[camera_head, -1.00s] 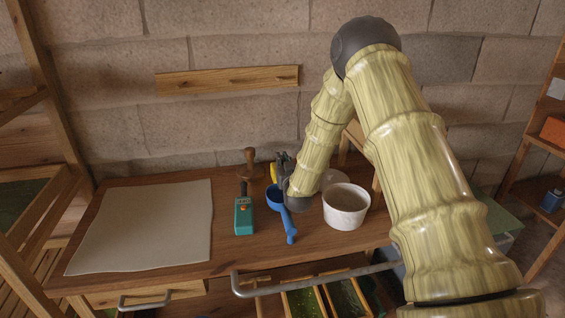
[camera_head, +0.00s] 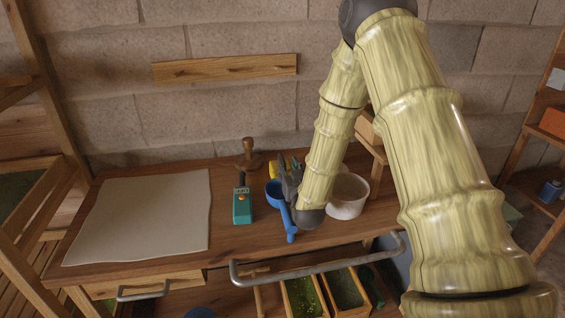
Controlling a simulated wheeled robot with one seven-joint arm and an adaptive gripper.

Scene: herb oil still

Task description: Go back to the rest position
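My gripper (camera_head: 290,180) is above the table (camera_head: 235,238), pointing away toward the wall, beside the blue scoop (camera_head: 280,205). The wrist and fingers overlap the scoop's far side, and the fingers are too small and dark to tell open from shut. I cannot tell whether they touch the scoop or the yellow thing (camera_head: 273,169) behind it. My bamboo-patterned arm bends down from the upper right and partly covers the white tub (camera_head: 349,198).
A teal meter (camera_head: 242,206), a wooden stamp-like tool (camera_head: 249,155) and a pale cloth sheet (camera_head: 140,217) lie on the table. A wooden stand (camera_head: 372,150) is behind my arm.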

